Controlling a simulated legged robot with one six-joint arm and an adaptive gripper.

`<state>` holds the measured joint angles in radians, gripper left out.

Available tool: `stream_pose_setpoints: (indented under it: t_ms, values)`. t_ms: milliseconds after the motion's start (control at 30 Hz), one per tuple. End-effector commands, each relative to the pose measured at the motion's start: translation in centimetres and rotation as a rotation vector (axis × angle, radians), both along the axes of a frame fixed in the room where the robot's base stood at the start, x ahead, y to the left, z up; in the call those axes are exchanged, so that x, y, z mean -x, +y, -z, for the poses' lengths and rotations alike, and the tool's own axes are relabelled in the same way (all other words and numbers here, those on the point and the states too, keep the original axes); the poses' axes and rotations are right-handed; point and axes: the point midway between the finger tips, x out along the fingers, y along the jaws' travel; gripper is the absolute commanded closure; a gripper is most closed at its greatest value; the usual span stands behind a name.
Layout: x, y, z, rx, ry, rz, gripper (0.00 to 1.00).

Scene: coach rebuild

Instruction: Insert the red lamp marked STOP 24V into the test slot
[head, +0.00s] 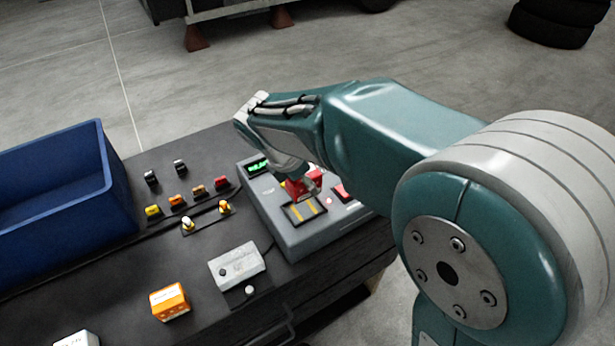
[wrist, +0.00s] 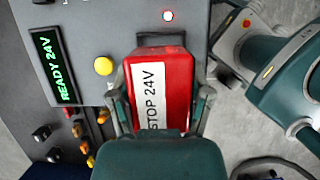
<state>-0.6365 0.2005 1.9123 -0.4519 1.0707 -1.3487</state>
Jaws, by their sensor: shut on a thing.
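The red lamp (wrist: 172,72) has a white label reading STOP 24V and sits between my gripper's (wrist: 162,95) two fingers. In the head view the lamp (head: 299,188) shows below my gripper (head: 298,178), over the grey test unit (head: 282,231). A black plate with yellow stripes (head: 304,211) is on the unit's top, just in front of the lamp. A dark edge shows beyond the lamp in the wrist view. The test slot cannot be made out clearly, and the lamp's underside is hidden, so I cannot tell whether it is seated.
A blue bin (head: 60,205) stands left.

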Motion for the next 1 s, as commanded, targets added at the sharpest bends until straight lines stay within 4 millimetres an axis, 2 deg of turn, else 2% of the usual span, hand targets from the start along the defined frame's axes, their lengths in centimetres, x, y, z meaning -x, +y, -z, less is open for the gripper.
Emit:
stream_pose_setpoints:
  t_ms: [433, 1000]
  values:
    - [0.0, -0.2, 4.0, 0.0, 0.002, -0.001, 0.88]
    - [0.0, -0.1, 4.5, -0.001, 0.001, 0.0, 0.88]
